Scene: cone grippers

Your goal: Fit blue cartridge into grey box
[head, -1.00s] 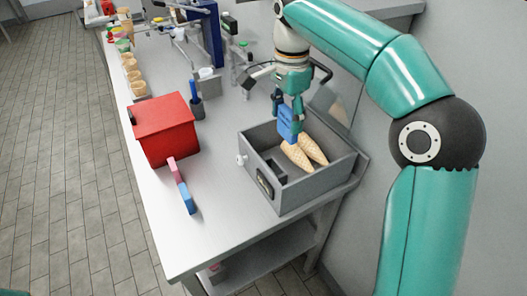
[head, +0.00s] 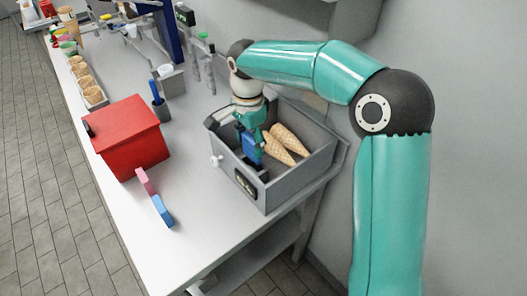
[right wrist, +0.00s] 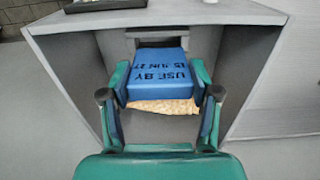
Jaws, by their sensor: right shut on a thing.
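The blue cartridge (head: 251,149) is in my right gripper (head: 250,138), inside the open grey box (head: 290,187) near its front wall. In the right wrist view the cartridge (right wrist: 157,72) shows dark "USE BY" lettering and sits between the two fingers of the gripper (right wrist: 158,100), which are shut on its sides. Beyond it, a dark recess (right wrist: 157,41) shows in the box's wall (right wrist: 265,35). I cannot tell whether the cartridge touches the recess. My left gripper is out of view.
Two waffle cones (head: 287,140) lie in the box behind the gripper; cone surface (right wrist: 165,106) shows below the cartridge. A red box (head: 126,137), a pink block (head: 146,181) and a blue block (head: 162,210) are to the left. The table front (head: 190,255) is clear.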

